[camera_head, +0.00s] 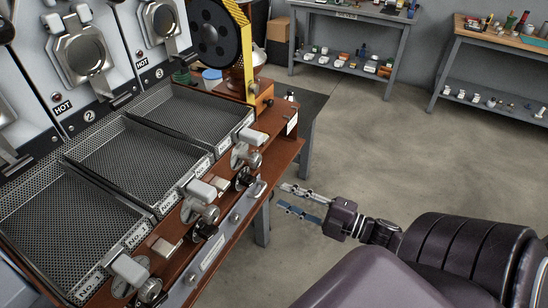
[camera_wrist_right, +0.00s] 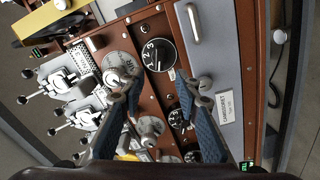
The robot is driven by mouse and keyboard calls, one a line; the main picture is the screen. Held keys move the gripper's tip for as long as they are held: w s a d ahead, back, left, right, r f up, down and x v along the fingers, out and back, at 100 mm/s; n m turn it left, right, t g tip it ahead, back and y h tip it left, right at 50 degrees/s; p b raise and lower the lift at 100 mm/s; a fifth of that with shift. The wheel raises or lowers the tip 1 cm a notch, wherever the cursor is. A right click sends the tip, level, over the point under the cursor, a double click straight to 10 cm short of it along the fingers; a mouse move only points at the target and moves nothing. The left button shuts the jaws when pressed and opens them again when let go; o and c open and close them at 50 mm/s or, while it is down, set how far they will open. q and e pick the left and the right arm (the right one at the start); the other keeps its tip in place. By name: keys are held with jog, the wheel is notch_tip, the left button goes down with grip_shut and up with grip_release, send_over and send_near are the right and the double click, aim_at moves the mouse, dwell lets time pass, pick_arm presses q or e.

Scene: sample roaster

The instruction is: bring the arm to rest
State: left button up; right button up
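My right gripper (camera_head: 281,198) reaches in from the right in the head view. It is in front of the sample roaster's red-brown frame (camera_head: 284,150), apart from it, with bare floor beneath. Its two fingers are spread with a gap and nothing between them. In the right wrist view the open fingers (camera_wrist_right: 158,82) point towards the roaster's front panel, which has a black numbered dial (camera_wrist_right: 159,54) and a grey cover with a handle (camera_wrist_right: 211,60). The gap to the panel is hard to judge. My left gripper is not in view.
Mesh trays (camera_head: 140,155) line the roaster, with metal levers (camera_head: 200,200) along its front edge. Round hatches (camera_head: 80,55) marked HOT stand behind. A black wheel (camera_head: 214,35) is at the back. Workbenches (camera_head: 350,12) with small items stand far off. The floor (camera_head: 400,150) between is clear.

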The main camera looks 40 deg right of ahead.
jog(key=shift+s+d, duration=0.2)
jog(key=shift+s, duration=0.25)
jog(key=s+d+f+m+g+h, duration=0.1)
jog(key=s+f+m+g+h, duration=0.15)
jog(key=f, duration=0.75)
jog(key=s+d+f+m+g+h, duration=0.1)
jog(key=s+f+m+h, duration=0.2)
jog(key=f, duration=0.6)
jog(key=s+d+f+m+g+h, duration=0.2)
jog(key=f+m, duration=0.3)
jog(key=f, duration=0.5)
jog(key=s+a+f+m+g, duration=0.3)
jog(key=s+a+f+g, duration=0.3)
jog(key=s+f, duration=0.65)
jog(key=s+a+f+m+g, duration=0.2)
jog(key=s+a+f+g, duration=0.2)
jog(key=s+a+f, duration=0.5)
jog(key=s+a, duration=0.2)
jog(key=s, duration=0.2)
jog(key=shift+a, duration=0.3)
